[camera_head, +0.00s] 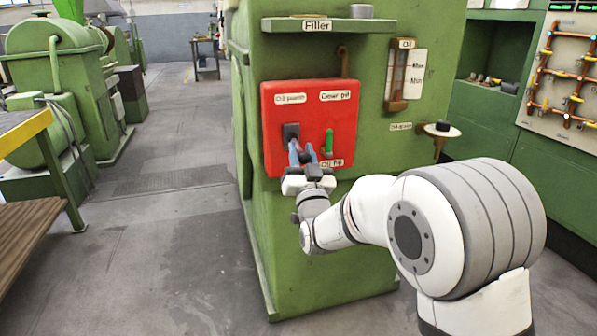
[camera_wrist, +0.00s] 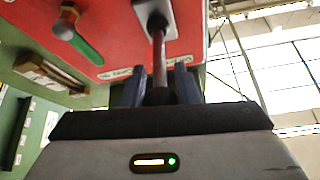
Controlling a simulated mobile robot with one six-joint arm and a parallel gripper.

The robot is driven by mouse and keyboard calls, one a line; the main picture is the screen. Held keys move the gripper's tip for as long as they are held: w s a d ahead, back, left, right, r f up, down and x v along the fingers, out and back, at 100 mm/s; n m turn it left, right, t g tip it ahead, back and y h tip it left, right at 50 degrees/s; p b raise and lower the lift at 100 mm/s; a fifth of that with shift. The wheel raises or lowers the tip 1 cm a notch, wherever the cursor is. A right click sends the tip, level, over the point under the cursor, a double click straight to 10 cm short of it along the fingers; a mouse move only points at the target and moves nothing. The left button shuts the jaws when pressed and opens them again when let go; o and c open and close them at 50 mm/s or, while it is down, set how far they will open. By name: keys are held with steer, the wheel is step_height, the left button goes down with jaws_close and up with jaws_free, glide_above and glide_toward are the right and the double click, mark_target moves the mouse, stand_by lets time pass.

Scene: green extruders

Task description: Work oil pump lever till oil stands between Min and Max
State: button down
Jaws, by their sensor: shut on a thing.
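The red panel (camera_head: 310,105) on the green machine carries a dark slotted plate (camera_head: 291,132), at its left, and a small green handle (camera_head: 328,142). My gripper (camera_head: 303,156) is at the panel's lower left, in front of the plate. In the wrist view, the oil pump lever (camera_wrist: 158,48) is a reddish rod coming out of a pale plate (camera_wrist: 155,12). My gripper (camera_wrist: 157,88) is shut on its dark end. In the head view, my fingers mostly hide the lever. The oil gauge (camera_head: 398,75) has Max and Min marks; its oil level is too small to read.
A green shelf marked Filler (camera_head: 318,26) juts out above the panel, with a grey cup (camera_head: 359,11) on it. A small bracket with a black knob (camera_head: 441,128) sticks out at right. Open floor (camera_head: 160,240) lies left of the machine.

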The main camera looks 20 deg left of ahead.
steer(key=shift+w+a+f+b, duration=0.1)
steer(key=shift+f+b, duration=0.75)
steer(key=shift+b, duration=0.6)
steer(key=shift+w+a+f+b, duration=0.1)
steer(key=shift+f+b, duration=0.7)
steer(key=shift+b, duration=0.65)
steer(key=shift+r, duration=0.15)
steer(key=c, duration=1.1)
jaws_free()
steer(key=p+v, duration=0.1)
steer(key=v, duration=0.6)
steer(key=shift+s+d+f, duration=0.15)
steer(key=shift+s+f, duration=0.05)
steer(key=shift+s, duration=0.05)
